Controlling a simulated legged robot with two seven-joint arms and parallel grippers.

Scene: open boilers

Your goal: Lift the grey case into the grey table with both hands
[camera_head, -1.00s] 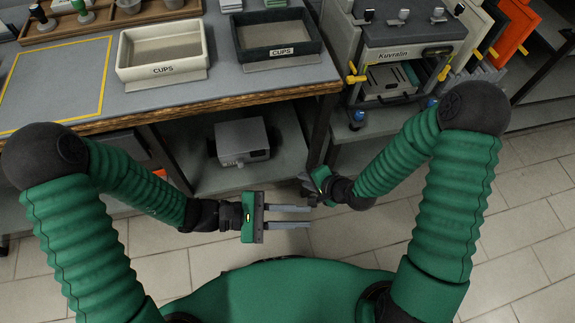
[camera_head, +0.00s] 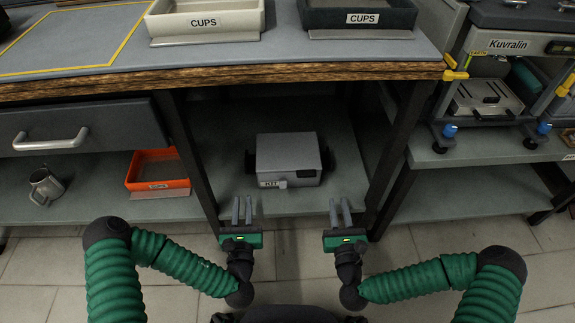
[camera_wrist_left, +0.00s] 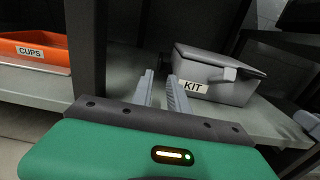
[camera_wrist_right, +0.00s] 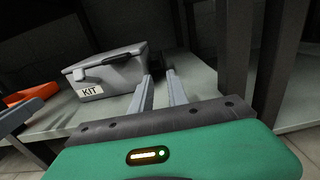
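The grey case (camera_head: 287,155), labelled KIT, sits on the lower shelf under the workbench, with dark handles on its left and right sides. It also shows in the left wrist view (camera_wrist_left: 212,72) and the right wrist view (camera_wrist_right: 112,72). My left gripper (camera_head: 242,200) is open and empty in front of the case's left side. My right gripper (camera_head: 340,203) is open and empty in front of its right side. Both point toward the shelf and are apart from the case. The grey table (camera_head: 300,55) is the worktop above, with a wooden edge.
Table legs (camera_head: 187,155) flank the case's bay. A white CUPS tray (camera_head: 205,18) and a dark CUPS tray (camera_head: 358,15) stand on the worktop. An orange bin (camera_head: 158,172) and a metal mug (camera_head: 46,184) are on the left lower shelf. The Kuvralin machine (camera_head: 515,45) stands right.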

